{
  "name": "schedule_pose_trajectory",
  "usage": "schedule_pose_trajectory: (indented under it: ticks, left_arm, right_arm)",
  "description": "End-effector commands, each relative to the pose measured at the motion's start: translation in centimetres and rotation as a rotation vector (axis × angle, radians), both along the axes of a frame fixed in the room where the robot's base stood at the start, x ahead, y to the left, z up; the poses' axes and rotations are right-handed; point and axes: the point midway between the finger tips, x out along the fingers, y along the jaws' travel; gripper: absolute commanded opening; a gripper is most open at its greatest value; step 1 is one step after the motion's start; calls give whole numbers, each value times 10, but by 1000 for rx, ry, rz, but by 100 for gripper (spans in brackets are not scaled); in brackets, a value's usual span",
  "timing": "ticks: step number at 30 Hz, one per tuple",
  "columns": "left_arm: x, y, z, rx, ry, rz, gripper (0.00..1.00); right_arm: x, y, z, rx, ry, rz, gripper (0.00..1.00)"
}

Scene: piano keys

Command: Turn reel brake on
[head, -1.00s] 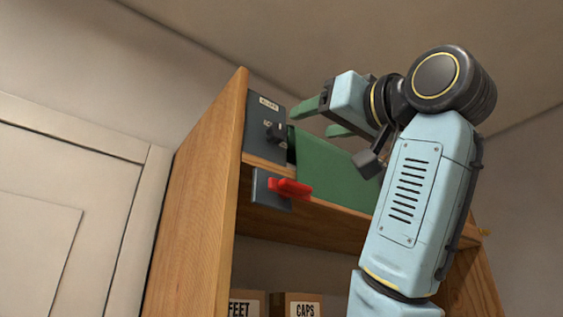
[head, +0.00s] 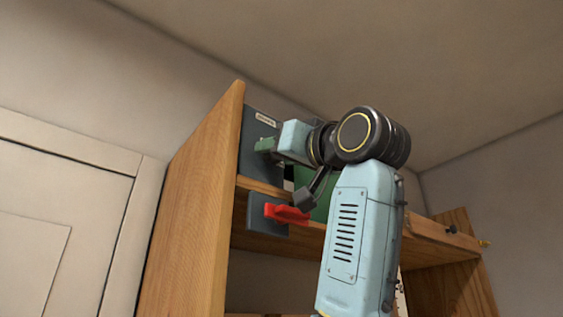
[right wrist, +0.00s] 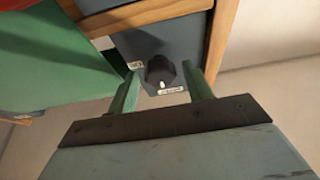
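A dark panel (head: 259,118) with a small label is fixed at the upper left of the wooden cabinet. My right gripper (head: 264,146) is in front of it and hides its knob in the head view. In the right wrist view the black knob (right wrist: 160,70) has a white mark and sits between the two green fingers of my open right gripper (right wrist: 164,80), with a gap on each side. Small labels are beside the knob, too small to read. A red lever (head: 286,213) is on a lower dark plate (head: 262,228). My left gripper is out of view.
The cabinet's wooden side (head: 190,215) stands left of the panel. A green surface (head: 318,190) is right of the panel, behind my right arm. A wooden shelf edge (head: 425,233) runs to the right. A pale door (head: 60,215) is at the far left.

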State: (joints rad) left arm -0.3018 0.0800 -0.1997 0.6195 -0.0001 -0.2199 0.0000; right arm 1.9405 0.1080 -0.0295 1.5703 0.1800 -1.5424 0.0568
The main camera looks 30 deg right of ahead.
Motion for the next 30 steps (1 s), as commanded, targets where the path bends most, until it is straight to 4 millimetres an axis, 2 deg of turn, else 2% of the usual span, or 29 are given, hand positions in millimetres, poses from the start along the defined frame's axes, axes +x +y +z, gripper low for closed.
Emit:
schedule_pose_trajectory:
  ticks: [1,8,19,30]
  left_arm:
    - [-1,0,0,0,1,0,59]
    - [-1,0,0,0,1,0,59]
    - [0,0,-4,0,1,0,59]
    - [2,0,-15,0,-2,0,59]
  right_arm:
    - [0,0,0,0,0,0,44]
    - [0,0,0,0,0,0,15]
    - [-1,1,0,72,4,1,15]
    - [-2,5,1,363,25,2,15]
